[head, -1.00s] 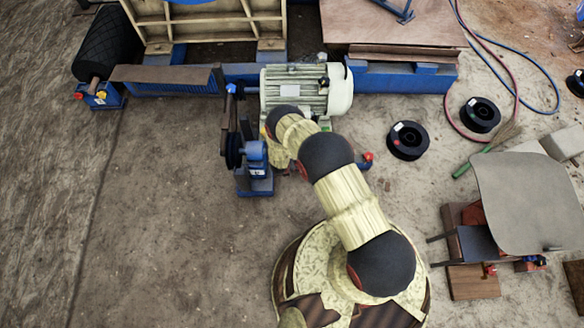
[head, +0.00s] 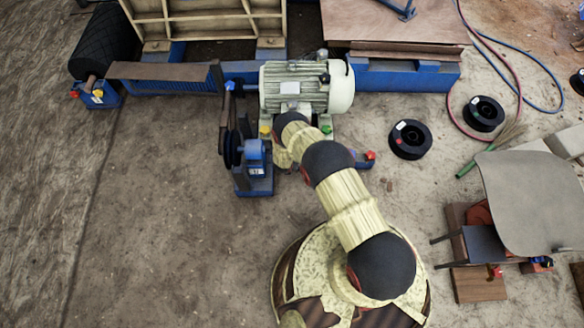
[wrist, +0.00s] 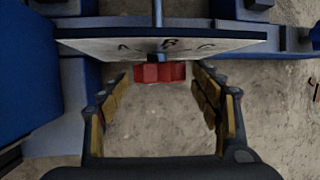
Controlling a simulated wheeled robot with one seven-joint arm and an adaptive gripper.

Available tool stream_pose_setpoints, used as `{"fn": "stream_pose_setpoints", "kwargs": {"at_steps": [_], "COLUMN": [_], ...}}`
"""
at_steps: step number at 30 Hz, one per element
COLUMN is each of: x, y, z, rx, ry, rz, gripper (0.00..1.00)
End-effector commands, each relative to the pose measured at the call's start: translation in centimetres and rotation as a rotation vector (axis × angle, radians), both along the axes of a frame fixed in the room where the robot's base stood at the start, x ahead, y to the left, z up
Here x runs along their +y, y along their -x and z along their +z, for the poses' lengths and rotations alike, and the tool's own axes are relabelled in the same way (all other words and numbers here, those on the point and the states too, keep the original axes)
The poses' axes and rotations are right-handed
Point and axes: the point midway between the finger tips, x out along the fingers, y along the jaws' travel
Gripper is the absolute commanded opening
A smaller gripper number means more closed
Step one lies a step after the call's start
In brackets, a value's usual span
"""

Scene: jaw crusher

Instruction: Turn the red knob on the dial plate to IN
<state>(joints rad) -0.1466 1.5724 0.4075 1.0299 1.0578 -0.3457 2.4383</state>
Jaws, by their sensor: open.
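In the wrist view the pale dial plate (wrist: 145,48) is seen steeply from its edge, across the top middle. Its marks look like A, B and C; I cannot read the word IN. The red knob (wrist: 158,73) sticks out from the plate just below the middle mark. My gripper (wrist: 160,82) is open, with one finger on each side of the knob and a gap to each. The knob is near the fingertips, and nothing is held. Which way the knob points is unclear. In the head view my arm hides the gripper, and I cannot make out the plate.
A blue stand (head: 256,178) is left of my arm's end, and a grey-green motor (head: 293,88) lies beyond it. A blue frame (head: 405,76) runs behind. Black spools (head: 410,139) and a bent metal sheet (head: 528,200) are right. The floor at left is clear.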

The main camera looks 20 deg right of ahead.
Motion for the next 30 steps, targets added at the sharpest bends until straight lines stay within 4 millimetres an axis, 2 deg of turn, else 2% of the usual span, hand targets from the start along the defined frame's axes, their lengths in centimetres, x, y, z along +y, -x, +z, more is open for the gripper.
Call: {"fn": "stream_pose_setpoints", "kwargs": {"at_steps": [6,27,30], "x": [0.01,0.02,0.03], "y": [-0.06,-0.07,-0.06], "z": [0.09,0.09,0.08], "rx": [-0.001,-0.001,-0.001], "ry": [0.0,-0.001,0.0], "rz": [0.0,0.001,0.0], "gripper": [0.63,0.23,0.2]}}
